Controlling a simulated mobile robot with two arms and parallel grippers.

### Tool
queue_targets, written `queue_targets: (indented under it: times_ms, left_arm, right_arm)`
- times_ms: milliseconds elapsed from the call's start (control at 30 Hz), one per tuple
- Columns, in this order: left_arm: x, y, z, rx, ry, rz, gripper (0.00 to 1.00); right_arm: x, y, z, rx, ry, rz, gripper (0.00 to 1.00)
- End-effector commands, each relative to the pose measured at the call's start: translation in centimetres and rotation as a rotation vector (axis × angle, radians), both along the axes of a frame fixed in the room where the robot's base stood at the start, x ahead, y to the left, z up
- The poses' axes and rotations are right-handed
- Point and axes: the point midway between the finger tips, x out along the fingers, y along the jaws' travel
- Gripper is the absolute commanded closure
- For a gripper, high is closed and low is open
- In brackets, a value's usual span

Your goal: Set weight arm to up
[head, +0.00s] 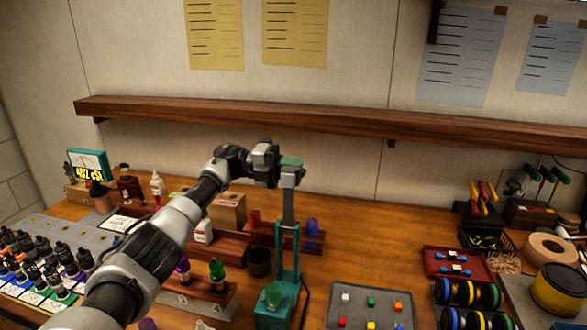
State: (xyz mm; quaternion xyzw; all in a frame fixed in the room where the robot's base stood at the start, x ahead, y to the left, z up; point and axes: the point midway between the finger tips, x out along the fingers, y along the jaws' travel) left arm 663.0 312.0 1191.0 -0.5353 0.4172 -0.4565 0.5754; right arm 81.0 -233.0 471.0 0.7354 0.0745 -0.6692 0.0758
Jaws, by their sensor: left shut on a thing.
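A teal press-like device (277,314) stands upright on the wooden workbench. A grey upright (289,205) rises from its teal column (287,248). At its top is the weight arm (291,162), a grey piece with a green top face. My left gripper (276,167) reaches in from the left and is shut on the weight arm at about the height of the device's top. The fingertips are small here and partly hidden, so the exact contact is hard to see. A rounded green piece (274,292) sits low at the front of the device. My right gripper is not in view.
A long wooden shelf (330,126) runs along the wall just above and behind my gripper. A grey tray (345,292) with small coloured blocks lies right of the device. Wooden racks, a dark cup (259,263) and bottles crowd its left.

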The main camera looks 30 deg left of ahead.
Motion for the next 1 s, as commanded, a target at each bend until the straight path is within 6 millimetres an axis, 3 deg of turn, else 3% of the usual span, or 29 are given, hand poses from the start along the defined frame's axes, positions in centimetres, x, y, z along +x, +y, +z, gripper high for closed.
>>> queue_targets:
  times_ms: [233,267,400,767,1000]
  left_arm:
    - [0.0,-0.1,-0.6,0.006,0.006,-0.001,1.00]
    - [0.0,-0.1,-0.6,0.006,0.006,-0.001,0.81]
    - [0.0,-0.1,-0.5,0.005,0.005,-0.002,0.62]
    - [-0.1,0.6,-0.4,0.004,0.002,-0.001,0.62]
    - [-1.1,5.0,-0.8,0.003,0.003,0.003,0.62]
  right_arm:
    - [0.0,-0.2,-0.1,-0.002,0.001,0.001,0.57]
    - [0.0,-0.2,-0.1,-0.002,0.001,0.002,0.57]
    - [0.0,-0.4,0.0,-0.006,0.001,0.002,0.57]
    - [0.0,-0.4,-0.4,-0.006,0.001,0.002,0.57]
    - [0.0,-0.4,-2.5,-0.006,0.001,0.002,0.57]
